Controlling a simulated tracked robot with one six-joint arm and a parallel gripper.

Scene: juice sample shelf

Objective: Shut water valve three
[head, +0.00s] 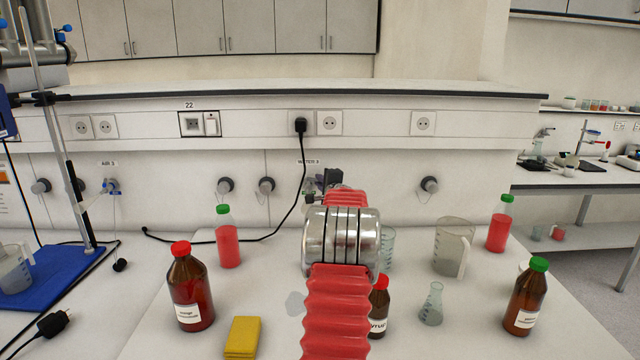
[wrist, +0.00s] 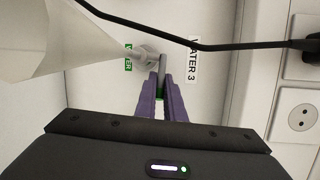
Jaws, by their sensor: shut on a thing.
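Water valve three (wrist: 163,68) is on the white wall panel beside the "WATER 3" label (wrist: 192,60) in the wrist view. A grey lever-like part of it shows, with a bit of green between my fingers. My gripper (wrist: 160,98) has purple fingers and is shut on this valve handle. In the head view my red-sleeved arm reaches to the wall and hides most of the valve; part of its label (head: 308,162) shows above. A pale tapered shape (wrist: 95,60), perhaps the valve's spout, fills the upper left of the wrist view.
A black cable (head: 303,175) hangs from a socket close to the valve. Bottles, including a brown one with a red cap (head: 190,290), a beaker (head: 453,248) and a small flask (head: 432,305) stand on the bench around my arm. A yellow sponge-like block (head: 242,337) lies in front.

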